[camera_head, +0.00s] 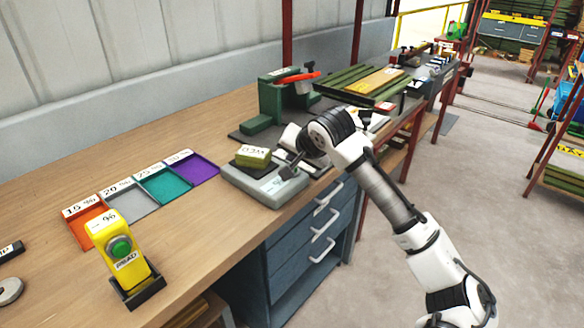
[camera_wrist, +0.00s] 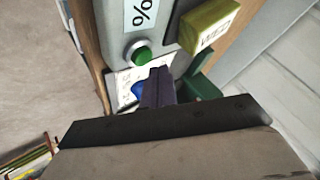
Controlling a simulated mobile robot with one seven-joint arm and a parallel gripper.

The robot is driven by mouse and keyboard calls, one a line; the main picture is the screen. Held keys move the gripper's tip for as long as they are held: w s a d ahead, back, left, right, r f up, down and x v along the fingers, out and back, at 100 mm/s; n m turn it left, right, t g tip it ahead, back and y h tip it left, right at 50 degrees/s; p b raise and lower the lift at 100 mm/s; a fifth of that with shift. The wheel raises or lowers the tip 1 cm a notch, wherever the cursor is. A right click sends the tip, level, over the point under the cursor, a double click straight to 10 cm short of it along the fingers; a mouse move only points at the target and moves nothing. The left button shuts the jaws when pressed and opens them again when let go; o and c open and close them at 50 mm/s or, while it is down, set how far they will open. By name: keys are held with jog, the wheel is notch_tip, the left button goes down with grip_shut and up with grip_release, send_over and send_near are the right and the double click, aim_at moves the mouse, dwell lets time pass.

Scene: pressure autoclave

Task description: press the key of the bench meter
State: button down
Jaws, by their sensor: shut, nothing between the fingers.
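The grey bench meter (camera_head: 262,189) sits on the wooden bench, with an olive block (camera_head: 253,155) on top. In the wrist view, the meter (camera_wrist: 166,25) shows a "%" label and a round green key (camera_wrist: 142,54) in a pale collar. The olive block (camera_wrist: 208,25) is to their right. My gripper (camera_head: 288,172) is over the meter's right end. In the wrist view, my gripper (camera_wrist: 158,72) is shut and empty, its dark fingertips just below and right of the key. I cannot tell whether they touch the meter. The key is hidden in the head view.
A yellow handheld meter (camera_head: 112,245) with a green button stands in a dark dock at the front left. Orange, grey, teal and purple trays (camera_head: 198,166) line the bench behind it. A green press-like device (camera_head: 283,97) stands beyond the grey meter. Blue drawers (camera_head: 310,245) are below.

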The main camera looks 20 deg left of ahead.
jog(key=shift+f, duration=0.4)
jog(key=shift+f+b, duration=0.3)
jog(key=shift+f, duration=0.2)
dwell(0.7)
dwell(0.3)
jog(key=shift+r+p, duration=0.9)
notch_tip(320, 180, up, 5)
jog(key=p, duration=0.4)
jog(key=shift+r+p, duration=0.1)
jog(key=shift+p, duration=0.3)
